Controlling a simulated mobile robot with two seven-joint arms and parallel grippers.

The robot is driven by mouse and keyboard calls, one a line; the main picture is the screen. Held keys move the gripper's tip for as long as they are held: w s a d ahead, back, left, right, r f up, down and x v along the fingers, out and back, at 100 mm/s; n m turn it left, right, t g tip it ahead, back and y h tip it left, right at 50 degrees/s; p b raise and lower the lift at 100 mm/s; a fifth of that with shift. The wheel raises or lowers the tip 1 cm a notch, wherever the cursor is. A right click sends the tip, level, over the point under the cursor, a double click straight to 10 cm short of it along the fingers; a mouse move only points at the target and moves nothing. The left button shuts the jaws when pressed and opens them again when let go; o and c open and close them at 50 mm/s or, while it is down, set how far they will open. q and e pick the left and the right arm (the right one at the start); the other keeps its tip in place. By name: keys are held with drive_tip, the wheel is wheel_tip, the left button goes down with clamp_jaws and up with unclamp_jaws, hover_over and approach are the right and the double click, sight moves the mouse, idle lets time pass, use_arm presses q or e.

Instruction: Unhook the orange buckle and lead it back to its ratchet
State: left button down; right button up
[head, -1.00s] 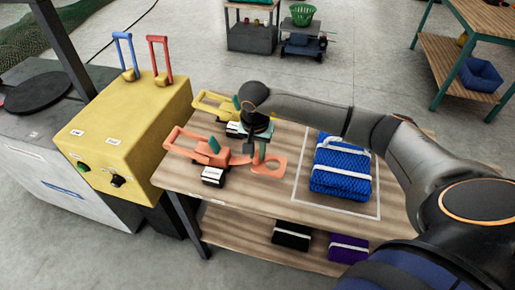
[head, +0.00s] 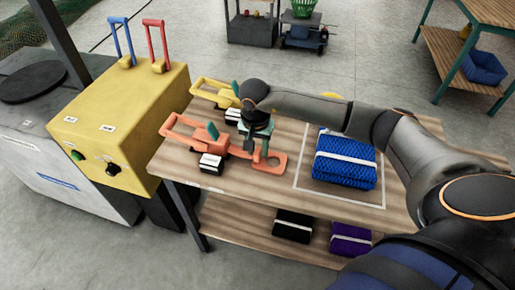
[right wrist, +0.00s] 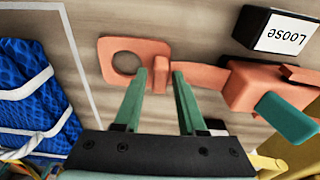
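The orange buckle (head: 276,167) is a flat plate with a round hole, lying on the wooden table; it shows large in the right wrist view (right wrist: 108,66). A short orange tab (right wrist: 160,76) stands at its inner end. An orange strap (right wrist: 203,76) links it to the orange ratchet (head: 202,137), which has a green lever and a handle pointing left. My right gripper (head: 257,152) points down over the buckle's inner end. Its green fingers (right wrist: 162,72) are apart, one on each side of the tab, with small gaps visible. My left gripper is out of view.
A black block labelled LOOSE (head: 211,163) sits by the orange ratchet. A yellow ratchet (head: 213,91) lies behind it. A blue net bundle (head: 345,165) with a white band lies right, inside a white outline. A yellow control box (head: 125,125) stands left.

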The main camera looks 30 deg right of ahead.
drive_tip(key=shift+o, duration=1.2)
drive_tip(key=shift+r, duration=0.1)
